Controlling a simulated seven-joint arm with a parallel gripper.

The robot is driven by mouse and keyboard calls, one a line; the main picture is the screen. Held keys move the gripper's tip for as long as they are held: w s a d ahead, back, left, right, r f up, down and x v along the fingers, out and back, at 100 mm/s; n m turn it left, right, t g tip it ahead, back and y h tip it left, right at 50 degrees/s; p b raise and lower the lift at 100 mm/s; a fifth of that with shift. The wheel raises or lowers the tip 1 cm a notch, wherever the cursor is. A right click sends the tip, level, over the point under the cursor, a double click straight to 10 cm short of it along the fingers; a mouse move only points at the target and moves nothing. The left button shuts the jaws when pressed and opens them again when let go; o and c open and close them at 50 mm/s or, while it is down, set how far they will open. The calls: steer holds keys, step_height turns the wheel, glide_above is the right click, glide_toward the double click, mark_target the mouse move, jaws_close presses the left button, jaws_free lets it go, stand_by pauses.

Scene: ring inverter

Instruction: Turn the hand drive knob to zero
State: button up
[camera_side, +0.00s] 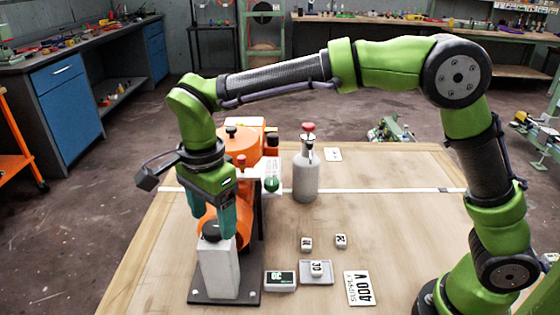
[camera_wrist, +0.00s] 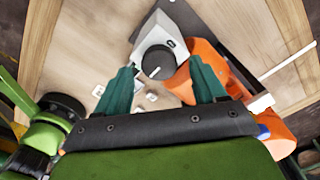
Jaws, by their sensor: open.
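The hand drive knob (camera_side: 211,231) is a dark round knob on top of a pale grey upright box (camera_side: 218,268) at the front left of the table. In the wrist view the knob (camera_wrist: 158,62) shows a short white pointer line. My gripper (camera_side: 212,222) has two teal fingers pointing down around the knob's height, one at each side. In the wrist view the fingers of my gripper (camera_wrist: 161,67) are apart with the knob between and beyond them. I cannot tell whether they touch it.
An orange machine (camera_side: 240,152) stands right behind the grey box. A grey bottle with a red top (camera_side: 306,175) stands to its right. A small display box (camera_side: 281,281), a tile on a tray (camera_side: 316,270), small tiles and a "400 V" plate (camera_side: 358,288) lie at the front right.

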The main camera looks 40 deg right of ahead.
steer(key=shift+f, duration=0.75)
steer(key=c, duration=1.1)
steer(key=shift+o, duration=0.2)
